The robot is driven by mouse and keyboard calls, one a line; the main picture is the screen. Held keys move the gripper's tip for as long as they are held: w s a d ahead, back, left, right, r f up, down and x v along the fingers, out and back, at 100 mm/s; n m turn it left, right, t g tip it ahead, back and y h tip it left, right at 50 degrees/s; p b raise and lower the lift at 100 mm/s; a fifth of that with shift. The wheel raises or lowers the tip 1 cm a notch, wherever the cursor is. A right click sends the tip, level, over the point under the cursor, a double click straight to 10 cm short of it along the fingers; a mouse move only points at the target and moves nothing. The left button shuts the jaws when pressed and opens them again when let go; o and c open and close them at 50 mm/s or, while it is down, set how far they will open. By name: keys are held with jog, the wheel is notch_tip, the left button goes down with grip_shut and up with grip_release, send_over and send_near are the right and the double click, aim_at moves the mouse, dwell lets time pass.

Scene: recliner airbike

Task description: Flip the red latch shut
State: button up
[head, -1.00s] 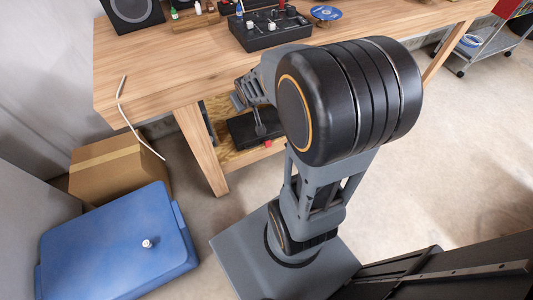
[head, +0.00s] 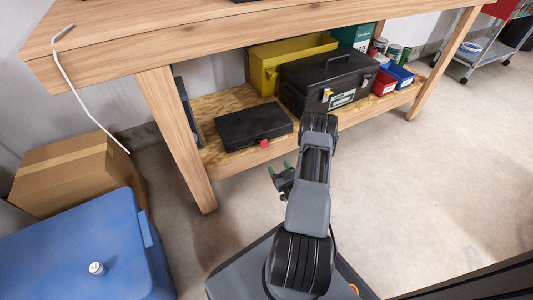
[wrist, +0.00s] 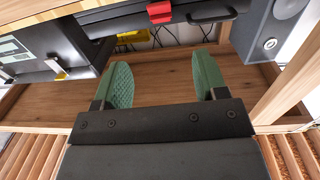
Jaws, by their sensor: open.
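A flat black case (head: 252,127) lies on the lower shelf of the workbench in the head view. Its red latch (head: 264,143) is on the front side, towards the right. The wrist view shows the latch (wrist: 160,12) at the top, beside the case's black handle (wrist: 212,12). I cannot tell the latch's angle. My gripper (head: 280,170) is in front of the shelf, below and slightly right of the latch in the head view. In the wrist view, its green fingers (wrist: 163,78) are apart with nothing between them, and the latch appears beyond the gap, not touched.
A large black toolbox (head: 325,82) stands right of the case, with a yellow bin (head: 272,66) behind it. The bench's left leg (head: 177,140) stands left of the case. A blue lidded container (head: 85,245) and cardboard box (head: 65,172) are at left. The floor at right is clear.

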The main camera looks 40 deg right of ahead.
aim_at(265, 144)
jog(key=w+d+b, duration=0.1)
jog(key=w, duration=0.3)
jog(key=w+b, duration=0.2)
jog(key=w, duration=0.2)
jog(key=w+d+b, duration=0.1)
jog(key=w, duration=0.4)
jog(key=shift+d+f, duration=0.15)
jog(key=shift+d, duration=0.15)
jog(key=shift+c, duration=0.2)
jog(key=c, duration=0.9)
